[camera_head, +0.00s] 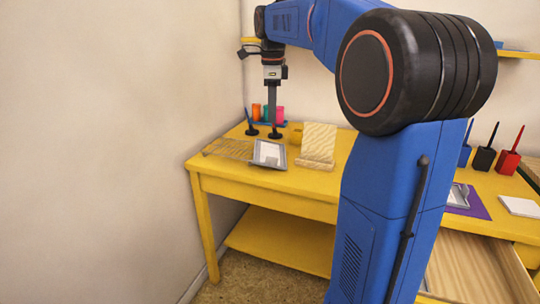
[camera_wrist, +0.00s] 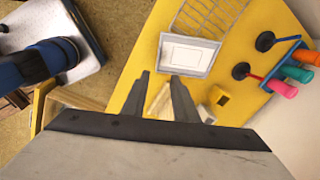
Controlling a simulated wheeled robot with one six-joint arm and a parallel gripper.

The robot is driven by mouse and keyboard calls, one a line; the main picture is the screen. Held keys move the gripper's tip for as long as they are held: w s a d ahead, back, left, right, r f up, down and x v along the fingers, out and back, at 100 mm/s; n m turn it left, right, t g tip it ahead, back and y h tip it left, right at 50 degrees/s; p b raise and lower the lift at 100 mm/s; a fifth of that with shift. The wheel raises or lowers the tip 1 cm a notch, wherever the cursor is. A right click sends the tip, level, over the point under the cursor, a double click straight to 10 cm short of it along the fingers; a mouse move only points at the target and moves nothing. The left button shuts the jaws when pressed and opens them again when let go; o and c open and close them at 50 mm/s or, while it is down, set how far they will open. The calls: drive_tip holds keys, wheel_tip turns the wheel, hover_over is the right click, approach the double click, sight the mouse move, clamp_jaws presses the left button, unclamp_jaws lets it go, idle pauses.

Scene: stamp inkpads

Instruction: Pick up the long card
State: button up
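My gripper (camera_head: 273,108) points down above the back left of the yellow table in the head view. In the wrist view its two fingers (camera_wrist: 163,90) are apart with nothing held between them. A white card (camera_head: 269,152) lies in a grey tray (camera_head: 257,163) at the table's left. In the wrist view this card (camera_wrist: 190,53) lies beyond the fingertips, inside the tray (camera_wrist: 165,62). Another white, flat piece (camera_head: 519,206) lies at the far right of the table. I cannot tell which of these is the long card.
A wooden stand (camera_head: 318,142) stands right of the tray. A wire rack (camera_head: 228,149) lies left. Blue, black and red holders (camera_head: 507,161) stand at right, above an open drawer (camera_head: 465,268). A wall closes the left side.

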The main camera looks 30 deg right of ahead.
drive_tip(key=f, duration=0.7)
drive_tip(key=w+f, duration=0.1)
drive_tip(key=f, duration=0.3)
drive_tip(key=shift+d+f, duration=0.2)
drive_tip(key=shift+d, duration=0.05)
drive_tip(key=shift+w+a+f, duration=0.1)
drive_tip(key=shift+f, duration=1.3)
drive_tip(key=shift+w+a+f, duration=0.1)
drive_tip(key=shift+f, duration=1.25)
clamp_jaws()
